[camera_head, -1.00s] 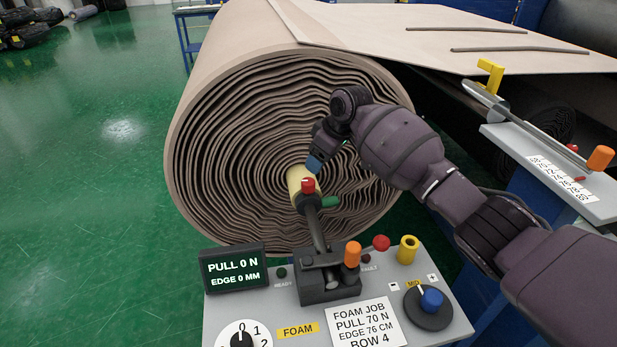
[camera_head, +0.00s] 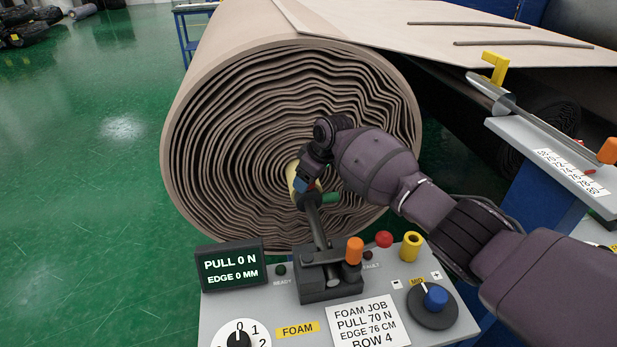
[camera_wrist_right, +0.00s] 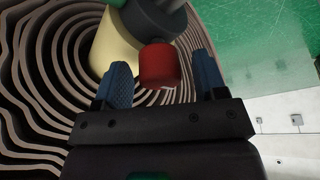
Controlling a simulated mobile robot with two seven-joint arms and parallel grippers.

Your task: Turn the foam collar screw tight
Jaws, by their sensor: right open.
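The red collar screw (camera_wrist_right: 159,66) sits between the two blue fingers of my right gripper (camera_wrist_right: 161,60) in the right wrist view. The fingers are open, with a gap on each side of it. The screw stands on a dark grey collar (camera_wrist_right: 157,18) at the end of the pale yellow core (camera_wrist_right: 112,48). In the head view my right gripper (camera_head: 306,183) is at the collar (camera_head: 309,200) and largely hides the screw. The core (camera_head: 291,177) pokes from the middle of the brown foam roll (camera_head: 230,150). My left gripper is not in view.
A grey console (camera_head: 225,305) stands below, with a display (camera_head: 232,264), an orange-tipped lever (camera_head: 354,250) and a blue knob (camera_head: 435,297). A green handle (camera_head: 331,198) juts right from the collar. Green floor lies open at left.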

